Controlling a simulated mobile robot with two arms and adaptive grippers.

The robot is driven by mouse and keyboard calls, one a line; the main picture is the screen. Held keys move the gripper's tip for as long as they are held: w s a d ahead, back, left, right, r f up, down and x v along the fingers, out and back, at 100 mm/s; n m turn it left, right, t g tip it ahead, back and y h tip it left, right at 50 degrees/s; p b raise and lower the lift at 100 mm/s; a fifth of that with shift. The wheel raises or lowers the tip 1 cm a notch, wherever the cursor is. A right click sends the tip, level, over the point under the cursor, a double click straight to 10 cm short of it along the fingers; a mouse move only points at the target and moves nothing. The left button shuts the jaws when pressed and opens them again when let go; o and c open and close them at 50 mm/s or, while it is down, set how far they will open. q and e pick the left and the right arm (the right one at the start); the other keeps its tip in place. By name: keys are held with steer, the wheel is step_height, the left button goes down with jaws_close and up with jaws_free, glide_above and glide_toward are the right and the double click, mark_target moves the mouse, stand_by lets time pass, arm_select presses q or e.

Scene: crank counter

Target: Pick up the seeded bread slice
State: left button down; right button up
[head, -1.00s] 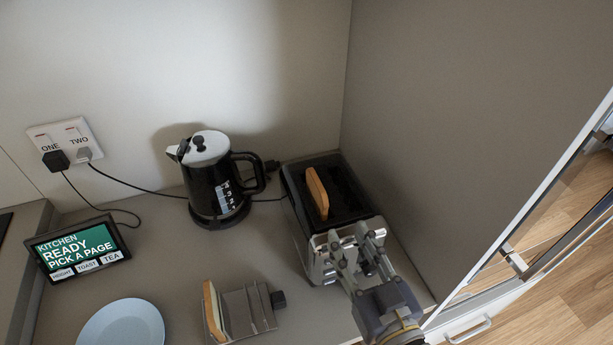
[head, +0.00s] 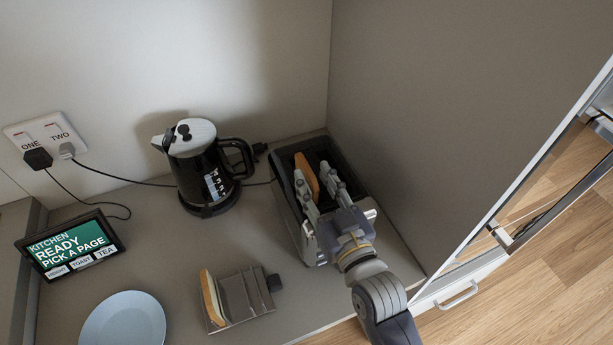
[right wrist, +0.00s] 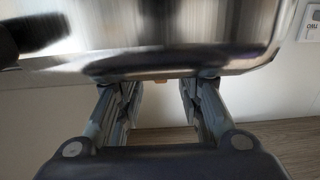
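A bread slice (head: 306,176) stands upright in the toaster (head: 340,165), its upper part showing above the slots. Another slice (head: 212,298) stands in the grey rack (head: 246,296) near the counter's front edge. I cannot make out seeds on either. My left gripper is out of view.
A black kettle (head: 205,170) stands left of the toaster. A tablet (head: 72,246) and a blue plate (head: 124,320) are at the left. A tall grey panel (head: 420,120) rises close on the toaster's right. Counter is clear between kettle and rack.

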mark_target(309, 171)
steer(key=x, duration=0.2)
steer(key=shift+w+a, duration=0.1)
steer(key=shift+w, duration=0.1)
steer(key=shift+w+a, duration=0.1)
steer(key=shift+w, duration=0.15)
steer(key=shift+c, duration=0.5)
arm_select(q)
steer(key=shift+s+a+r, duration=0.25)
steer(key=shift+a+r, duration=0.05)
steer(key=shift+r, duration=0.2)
arm_select(e)
jaws_close()
